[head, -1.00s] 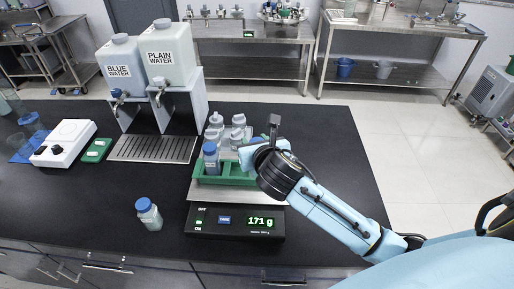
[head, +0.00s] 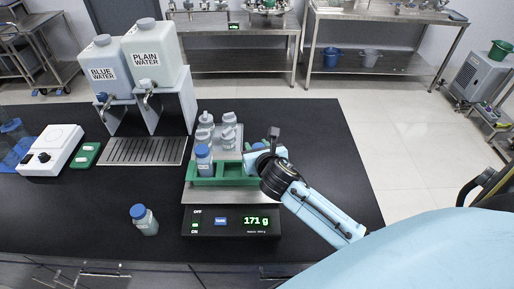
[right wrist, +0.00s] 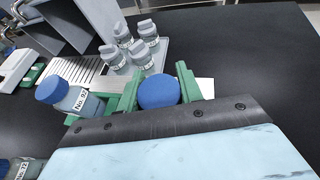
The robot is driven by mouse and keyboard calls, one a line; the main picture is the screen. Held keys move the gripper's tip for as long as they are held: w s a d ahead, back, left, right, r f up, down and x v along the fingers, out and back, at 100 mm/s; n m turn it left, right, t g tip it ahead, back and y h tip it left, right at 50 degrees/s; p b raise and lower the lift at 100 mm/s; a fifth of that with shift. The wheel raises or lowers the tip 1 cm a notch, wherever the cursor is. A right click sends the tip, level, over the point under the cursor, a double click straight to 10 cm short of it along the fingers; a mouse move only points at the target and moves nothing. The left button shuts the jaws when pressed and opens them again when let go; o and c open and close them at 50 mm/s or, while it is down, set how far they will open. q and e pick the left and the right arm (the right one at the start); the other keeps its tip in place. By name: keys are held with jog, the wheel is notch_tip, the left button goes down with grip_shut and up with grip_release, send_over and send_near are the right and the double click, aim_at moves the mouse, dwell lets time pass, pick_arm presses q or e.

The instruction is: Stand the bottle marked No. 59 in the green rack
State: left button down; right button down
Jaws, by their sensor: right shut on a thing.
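The green rack (head: 234,181) stands on the steel top of a scale (head: 232,222) reading 171 g. A blue-capped bottle (head: 204,160) stands in its left part; its label reads No. 92 in the right wrist view (right wrist: 78,99). My right gripper (head: 262,152) is at the rack's right end, shut on another bottle, whose blue cap (right wrist: 158,91) shows between green bars in the right wrist view. That bottle's label and base are hidden, so I cannot tell its number or whether it rests in the rack. My left gripper is not in view.
Another blue-capped bottle (head: 144,220), marked No. 72 in the right wrist view, stands on the black bench left of the scale. Several grey-capped bottles (head: 229,131) stand behind the rack. Water tanks (head: 155,55) stand at the back left. Bench right of my arm is clear.

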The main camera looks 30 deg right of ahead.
jog(key=shift+f, duration=0.15)
jog(key=c, duration=0.9)
grip_release()
jog(key=shift+s, duration=0.1)
jog(key=v, duration=1.2)
